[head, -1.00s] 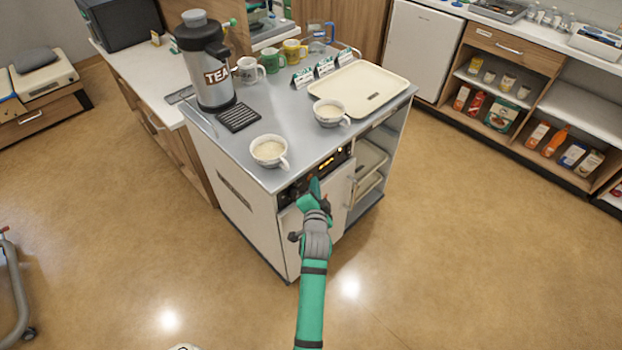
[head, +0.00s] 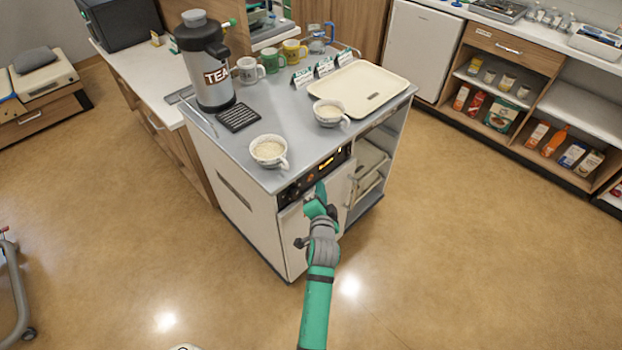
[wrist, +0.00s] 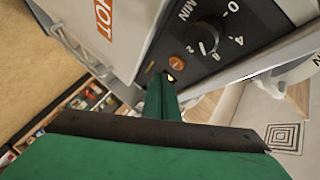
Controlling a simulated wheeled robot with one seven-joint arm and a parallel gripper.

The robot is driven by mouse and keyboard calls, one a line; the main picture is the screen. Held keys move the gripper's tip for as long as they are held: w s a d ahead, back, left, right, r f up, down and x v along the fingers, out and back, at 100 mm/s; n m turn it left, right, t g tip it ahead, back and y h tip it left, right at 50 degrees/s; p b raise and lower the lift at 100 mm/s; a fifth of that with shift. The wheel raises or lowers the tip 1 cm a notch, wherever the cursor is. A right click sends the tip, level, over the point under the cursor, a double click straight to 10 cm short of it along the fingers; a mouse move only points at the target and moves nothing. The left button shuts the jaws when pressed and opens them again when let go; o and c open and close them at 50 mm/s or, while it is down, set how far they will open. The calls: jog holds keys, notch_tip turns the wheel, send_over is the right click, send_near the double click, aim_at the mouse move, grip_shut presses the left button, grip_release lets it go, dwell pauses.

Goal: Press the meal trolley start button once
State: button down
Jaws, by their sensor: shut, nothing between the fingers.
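The meal trolley (head: 236,200) is a pale cabinet with a grey top. Its dark control panel (head: 300,186) runs along the upper front edge; the panel also fills the upper part of the wrist view (wrist: 222,68). There, a round orange button (wrist: 177,62) sits beside a dial (wrist: 208,38), with a small lit yellow mark (wrist: 171,77) close by. My green gripper (head: 320,189) is shut and empty in front of the panel. In the wrist view its fingertips (wrist: 162,80) are just below the button and next to the yellow mark. I cannot tell whether they touch the panel.
On the trolley top stand two bowl-like cups (head: 268,152) (head: 328,113), a tea urn (head: 208,75), mugs (head: 270,60) and a cream tray (head: 385,85). A door handle (head: 352,190) juts out right of my gripper. The floor around the trolley's front is clear.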

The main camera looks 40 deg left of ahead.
jog(key=shift+s+d, duration=0.15)
jog(key=shift+d, duration=1.85)
jog(key=s+d+f+t+h, duration=0.1)
jog(key=s+d+f+h, duration=0.2)
jog(key=s+d, duration=0.65)
jog(key=s+d+f+t+h, duration=0.25)
jog(key=s+d, duration=0.35)
jog(key=d, duration=0.6)
jog(key=s+d+r+n+h, duration=0.1)
jog(key=s+d+r+h, duration=0.1)
jog(key=s+d+r, duration=0.2)
jog(key=s+d+r+n+h, duration=0.2)
jog(key=s+d+r, duration=0.3)
jog(key=s+d, duration=0.4)
jog(key=s, duration=0.7)
jog(key=shift+s+d+r+h, duration=0.2)
jog(key=shift+s+d+h, duration=0.1)
jog(key=shift+d+h, duration=0.05)
